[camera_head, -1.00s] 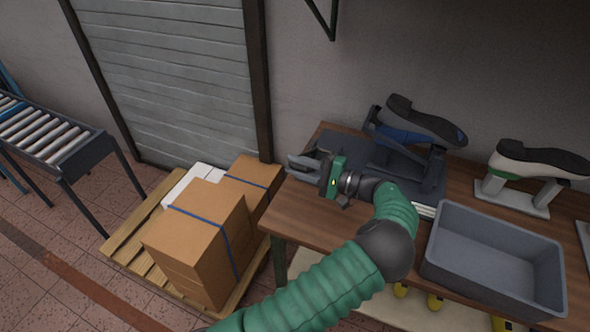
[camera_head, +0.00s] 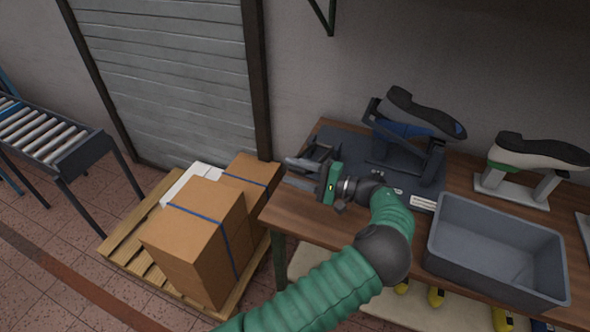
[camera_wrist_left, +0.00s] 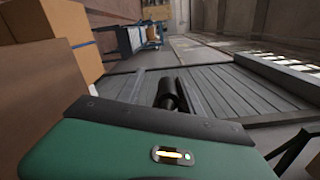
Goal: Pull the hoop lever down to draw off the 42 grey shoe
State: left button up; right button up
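A shoe with a dark sole (camera_head: 425,113) sits sole up on a dark stand (camera_head: 405,158), with blue below the sole. I cannot read a size. Dark bars rise around the shoe's heel and toe; I cannot tell clearly which is the hoop lever. My left gripper (camera_head: 298,173) points left over the table's left end, apart from the shoe, with its fingers spread and nothing visible held. In the left wrist view a dark cylinder (camera_wrist_left: 172,95) shows beyond my green gripper body; what it is cannot be told. My right gripper is not in view.
A grey bin (camera_head: 490,262) stands at the table's front right. A pale shoe with a black sole (camera_head: 535,158) is on another stand behind it. Cardboard boxes (camera_head: 205,230) sit on a pallet left of the table. The wooden table (camera_head: 305,215) is bare at front left.

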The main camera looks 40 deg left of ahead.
pick_arm(q)
jog(key=shift+r, duration=0.1)
jog(key=shift+w+d, duration=0.2)
jog(key=shift+d, duration=0.15)
jog(key=b+v, duration=0.2)
jog(key=v, duration=1.4)
jog(key=shift+b, duration=0.35)
